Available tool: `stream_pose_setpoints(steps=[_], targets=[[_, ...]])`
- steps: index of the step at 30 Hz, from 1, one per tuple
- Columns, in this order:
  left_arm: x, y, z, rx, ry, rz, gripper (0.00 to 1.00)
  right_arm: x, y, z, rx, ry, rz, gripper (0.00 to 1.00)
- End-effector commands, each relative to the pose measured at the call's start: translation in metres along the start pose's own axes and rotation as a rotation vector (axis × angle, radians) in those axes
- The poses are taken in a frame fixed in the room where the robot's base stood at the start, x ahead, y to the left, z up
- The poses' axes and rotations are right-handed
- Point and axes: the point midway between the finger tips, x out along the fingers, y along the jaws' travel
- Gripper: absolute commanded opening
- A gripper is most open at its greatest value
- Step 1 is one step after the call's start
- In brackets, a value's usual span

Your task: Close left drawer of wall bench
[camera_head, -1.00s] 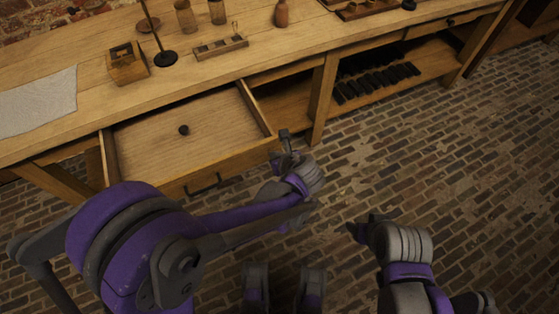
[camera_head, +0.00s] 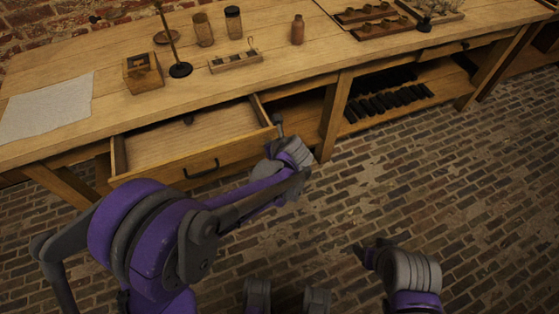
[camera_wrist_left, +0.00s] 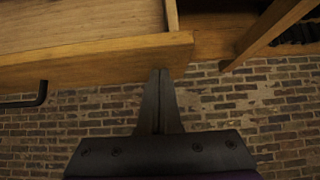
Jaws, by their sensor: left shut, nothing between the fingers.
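The left drawer (camera_head: 195,152) of the wooden wall bench (camera_head: 105,108) is partly pulled out, with a dark handle (camera_head: 201,169) on its front. My left gripper (camera_head: 279,122) is shut and empty at the right end of the drawer front. In the left wrist view its closed fingers (camera_wrist_left: 158,78) point at the drawer front's right end (camera_wrist_left: 181,50); whether they touch it I cannot tell. The handle (camera_wrist_left: 38,93) shows at left there. My right gripper (camera_head: 366,252) is low over the floor; its fingers are unclear.
The bench top holds a white cloth (camera_head: 45,108), a wooden box (camera_head: 143,73), a dark stand (camera_head: 180,69), jars, a small rack (camera_head: 236,62) and a brown bottle (camera_head: 298,30). A bench leg (camera_head: 334,116) stands right of the drawer. The brick floor (camera_head: 420,190) is clear.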

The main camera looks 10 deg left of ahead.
Motion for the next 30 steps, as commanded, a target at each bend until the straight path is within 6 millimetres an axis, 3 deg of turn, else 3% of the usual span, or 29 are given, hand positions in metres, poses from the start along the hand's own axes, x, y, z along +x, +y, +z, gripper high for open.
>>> stream_pose_setpoints(steps=[3,15,21,30], targets=[[0.027,0.002,0.024,-0.003,-0.001,0.004,0.0,0.005,0.0,0.002,0.0,-0.002,0.0,0.68],[0.101,0.001,0.099,-0.002,-0.001,0.002,0.0,0.016,0.0,0.006,0.0,-0.006,0.0,0.68],[0.127,0.001,0.125,-0.001,-0.001,0.001,0.0,0.019,0.0,0.007,0.0,-0.007,0.0,0.68],[0.145,0.0,0.144,0.0,0.0,0.0,0.0,0.021,0.0,0.008,0.0,-0.008,0.0,0.68]])
